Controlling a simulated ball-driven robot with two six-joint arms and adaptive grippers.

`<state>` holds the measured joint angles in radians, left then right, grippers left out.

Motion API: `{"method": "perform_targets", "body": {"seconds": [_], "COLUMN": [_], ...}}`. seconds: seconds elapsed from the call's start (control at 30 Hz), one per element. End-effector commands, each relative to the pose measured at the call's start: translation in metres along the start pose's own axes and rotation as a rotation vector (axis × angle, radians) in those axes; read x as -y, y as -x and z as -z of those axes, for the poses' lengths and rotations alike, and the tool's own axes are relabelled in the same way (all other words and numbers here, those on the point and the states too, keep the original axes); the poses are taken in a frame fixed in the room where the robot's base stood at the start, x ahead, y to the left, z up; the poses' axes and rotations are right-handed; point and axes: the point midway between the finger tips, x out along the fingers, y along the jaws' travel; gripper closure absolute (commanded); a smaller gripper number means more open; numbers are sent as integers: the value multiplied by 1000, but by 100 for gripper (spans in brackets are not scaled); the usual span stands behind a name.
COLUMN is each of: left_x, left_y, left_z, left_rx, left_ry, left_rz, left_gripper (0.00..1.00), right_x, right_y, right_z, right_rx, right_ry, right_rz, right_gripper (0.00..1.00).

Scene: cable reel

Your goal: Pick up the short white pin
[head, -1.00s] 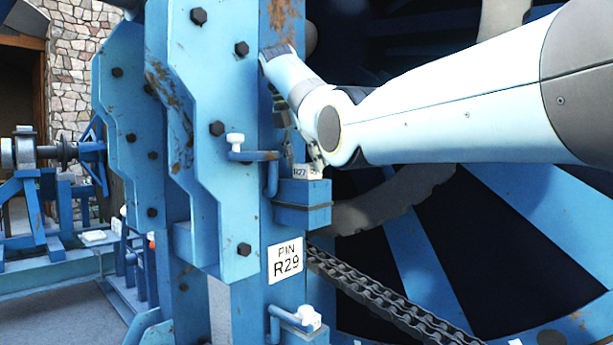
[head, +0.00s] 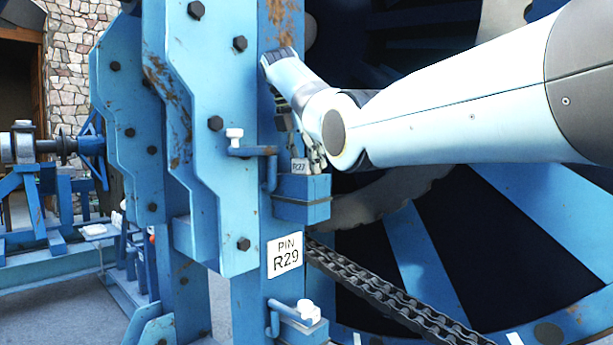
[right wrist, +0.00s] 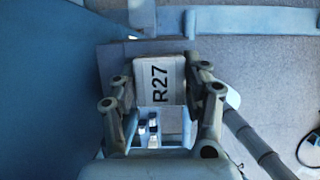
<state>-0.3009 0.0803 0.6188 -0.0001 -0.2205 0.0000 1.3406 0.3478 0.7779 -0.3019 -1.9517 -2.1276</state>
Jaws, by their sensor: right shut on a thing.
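A short white block-like pin marked R27 (head: 300,166) is at the top of a small blue box (head: 302,198) on the blue post. In the right wrist view, the white R27 piece (right wrist: 158,82) sits between the two fingers of my right gripper (right wrist: 163,98), which is shut on it. In the head view, my right gripper (head: 311,150) points down above the box, partly hidden by its own wrist. Whether the pin's lower end is still inside the box is hidden. My left gripper is not in view.
A chain (head: 390,300) and large blue reel (head: 520,220) lie to the right.

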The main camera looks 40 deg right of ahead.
Motion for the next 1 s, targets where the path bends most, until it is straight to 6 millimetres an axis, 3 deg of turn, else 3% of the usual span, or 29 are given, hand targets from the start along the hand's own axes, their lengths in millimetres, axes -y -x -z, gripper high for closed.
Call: {"method": "perform_targets", "body": {"seconds": [0.37, 0.7, 1.0], "left_x": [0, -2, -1], "left_y": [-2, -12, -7], "left_z": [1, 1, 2], "left_rx": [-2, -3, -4], "left_ry": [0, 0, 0], "left_rz": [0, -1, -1], "left_gripper": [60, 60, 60], "right_x": [-1, 0, 0], "right_y": [7, 51, 85], "right_z": [-3, -20, -35], "right_rx": [1, 0, 0], "right_ry": [-2, -1, -1], "right_rz": [-4, -5, -2], "right_gripper": [100, 100, 100]}}
